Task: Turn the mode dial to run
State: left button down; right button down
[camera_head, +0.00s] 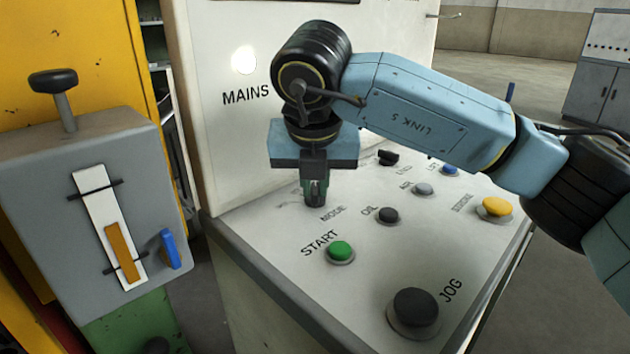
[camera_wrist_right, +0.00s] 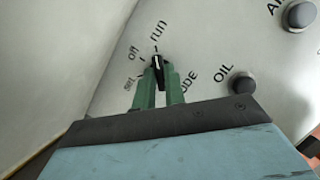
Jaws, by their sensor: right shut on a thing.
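The mode dial (camera_wrist_right: 158,63) is a small black knob with a white line on it, on the sloping pale panel (camera_wrist_right: 205,55). Labels set, off and run (camera_wrist_right: 158,30) stand around it. The white line points up in the wrist view, roughly towards run; its exact setting is hard to tell. My right gripper (camera_head: 316,198) reaches down to the panel above the MODE label, and its green fingers (camera_wrist_right: 158,88) are shut on the dial from both sides. In the head view the fingers hide the dial. My left gripper is not in view.
Nearby on the panel are a green START button (camera_head: 341,251), a black OIL button (camera_head: 387,215), a yellow button (camera_head: 494,207) and a large black JOG knob (camera_head: 414,308). A lit MAINS lamp (camera_head: 244,60) is on the upright face. A grey lever box (camera_head: 95,210) stands left.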

jog(key=c, duration=1.5)
grip_release()
jog(key=shift+o, duration=0.2)
